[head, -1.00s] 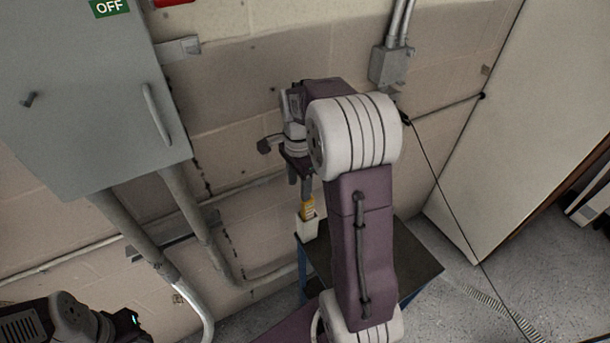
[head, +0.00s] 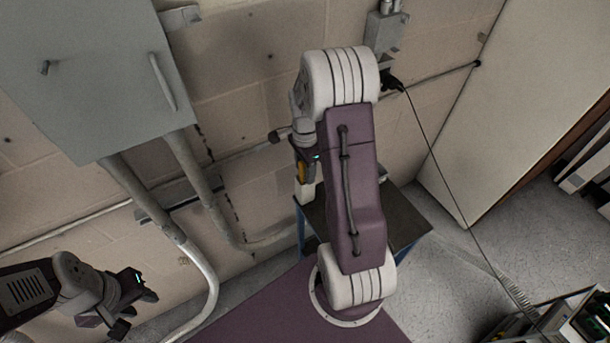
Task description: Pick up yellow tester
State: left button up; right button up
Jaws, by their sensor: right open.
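The yellow tester (head: 301,172) stands upright in a small white holder (head: 305,192) on the dark-topped stand. Only a narrow yellow strip of it shows beside my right gripper. My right gripper (head: 304,168) is open and has come down at the tester. My arm hides much of its jaws, and I cannot tell whether the fingers touch the tester. My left gripper (head: 138,308) hangs empty at the lower left, far from the tester. Its finger gap is not clear.
The stand (head: 402,225) has a bare dark top to the right. A grey cabinet (head: 90,80) and conduits (head: 190,180) line the wall at left. A black cable (head: 432,155) runs from the wall box to the floor. A cart (head: 560,325) is at lower right.

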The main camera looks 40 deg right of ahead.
jog(key=shift+w+d+f, duration=0.2)
jog(key=shift+w+f, duration=0.05)
jog(key=shift+f, duration=0.15)
jog(key=shift+s+a+r, duration=0.1)
jog(key=shift+s+r, duration=0.05)
jog(key=shift+r, duration=0.05)
grip_shut()
